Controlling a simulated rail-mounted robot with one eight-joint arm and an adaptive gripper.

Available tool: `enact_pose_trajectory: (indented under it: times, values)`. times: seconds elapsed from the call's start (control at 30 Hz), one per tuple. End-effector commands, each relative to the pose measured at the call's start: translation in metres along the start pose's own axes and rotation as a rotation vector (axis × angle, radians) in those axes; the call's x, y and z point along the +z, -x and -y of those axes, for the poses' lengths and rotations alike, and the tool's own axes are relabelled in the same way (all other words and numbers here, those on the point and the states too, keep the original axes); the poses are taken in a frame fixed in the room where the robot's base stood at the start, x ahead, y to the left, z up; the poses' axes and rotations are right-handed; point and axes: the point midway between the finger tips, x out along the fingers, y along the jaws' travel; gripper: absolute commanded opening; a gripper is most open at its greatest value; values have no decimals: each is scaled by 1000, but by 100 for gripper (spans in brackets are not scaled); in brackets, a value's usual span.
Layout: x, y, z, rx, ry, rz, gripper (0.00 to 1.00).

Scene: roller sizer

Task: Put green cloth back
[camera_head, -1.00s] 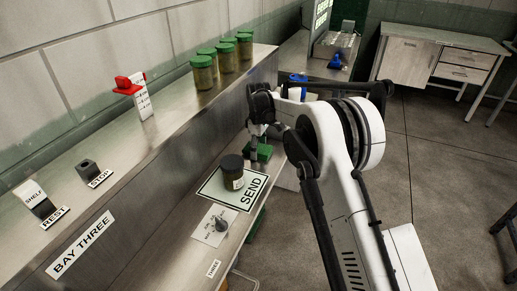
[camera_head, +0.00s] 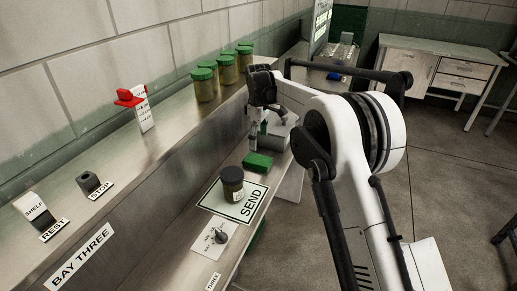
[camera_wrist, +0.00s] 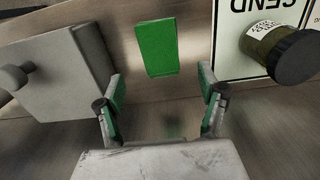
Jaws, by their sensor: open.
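The green cloth (camera_head: 257,163) is a folded green block lying flat on the lower steel shelf, just beyond the SEND mat. It also shows in the wrist view (camera_wrist: 157,47), ahead of and apart from my fingers. My gripper (camera_head: 257,128) is above and behind the cloth, with its fingers pointing down. In the wrist view my gripper (camera_wrist: 160,95) is open, with green-lined fingers spread and nothing between them.
A grey box with a knob (camera_head: 278,136) sits beside the cloth. Several green-lidded jars (camera_head: 226,69) and a red-topped stand (camera_head: 131,97) line the upper ledge. A dial plate (camera_head: 212,238) lies in front.

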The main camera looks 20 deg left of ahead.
Motion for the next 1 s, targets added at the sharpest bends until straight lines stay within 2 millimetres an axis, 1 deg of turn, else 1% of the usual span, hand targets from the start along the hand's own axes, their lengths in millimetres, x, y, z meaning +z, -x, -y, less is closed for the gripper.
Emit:
enact_pose_trajectory:
  times: [0.03,0.17,0.47,0.57,0.67,0.77,0.8,0.87,1.0]
  values:
    - [0,6,0,0,0,0,72]
    - [0,15,0,0,0,0,72]
    - [0,18,0,0,-1,0,72]
    - [6,25,-1,5,-14,-3,72]
    - [23,42,-2,17,-54,-13,72]
    - [50,67,-2,38,-119,-29,72]
    - [62,78,0,48,-149,-37,72]
    - [81,95,2,63,-195,-49,72]
    - [125,129,12,97,-301,-78,72]
